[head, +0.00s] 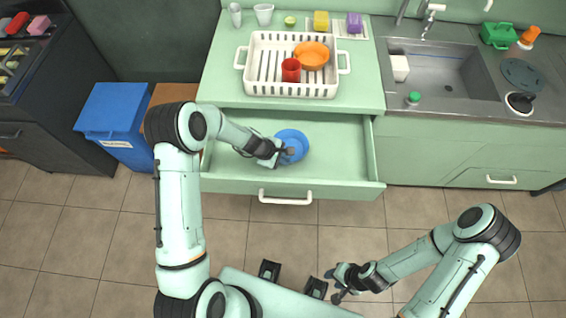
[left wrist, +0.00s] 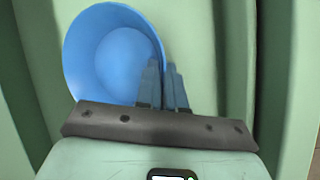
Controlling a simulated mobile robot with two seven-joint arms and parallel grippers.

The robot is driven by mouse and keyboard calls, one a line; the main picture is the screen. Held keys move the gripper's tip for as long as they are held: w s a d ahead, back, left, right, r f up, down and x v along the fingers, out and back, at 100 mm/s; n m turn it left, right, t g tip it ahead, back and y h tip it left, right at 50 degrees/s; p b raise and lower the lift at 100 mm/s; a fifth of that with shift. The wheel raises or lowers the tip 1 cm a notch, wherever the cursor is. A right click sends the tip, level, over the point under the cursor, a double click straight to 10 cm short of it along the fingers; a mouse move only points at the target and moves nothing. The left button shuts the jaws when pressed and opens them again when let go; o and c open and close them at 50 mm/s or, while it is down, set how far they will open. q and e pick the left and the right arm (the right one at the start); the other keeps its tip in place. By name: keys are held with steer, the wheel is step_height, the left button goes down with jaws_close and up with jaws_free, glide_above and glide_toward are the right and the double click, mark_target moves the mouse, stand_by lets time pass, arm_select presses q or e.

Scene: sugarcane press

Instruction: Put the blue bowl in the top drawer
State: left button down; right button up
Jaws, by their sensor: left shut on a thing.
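The blue bowl (head: 293,138) is inside the open top drawer (head: 340,150), left of the drawer's middle. My left gripper (head: 285,152) reaches into the drawer and is shut on the bowl's rim. In the left wrist view the bowl (left wrist: 115,55) is seen from above, empty, with the left gripper's fingers (left wrist: 163,85) close together at its right rim. Whether the bowl touches the drawer floor I cannot tell. My right gripper (head: 338,285) is low over the floor in front of the cabinet, away from the drawer; its finger opening is too small to tell.
A white dish rack (head: 262,88) with an orange bowl (head: 312,55) and a red cup (head: 291,70) stands on the counter above the drawer. A sink (head: 440,75) is at the right. A blue bin (head: 112,120) stands left of the cabinet. The drawer's right half is clear.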

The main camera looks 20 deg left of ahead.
arm_select(q)
steer(key=shift+f, duration=1.2)
steer(key=shift+f+b, duration=0.25)
steer(key=shift+b, duration=0.05)
steer(key=c, duration=1.2)
jaws_free()
steer(key=shift+c, duration=0.2)
steer(key=shift+r, duration=0.35)
steer(key=p+v, duration=0.1)
steer(key=v, duration=1.1)
steer(key=shift+p, duration=0.4)
steer(key=shift+a+f, duration=0.1)
steer(key=shift+f, duration=0.05)
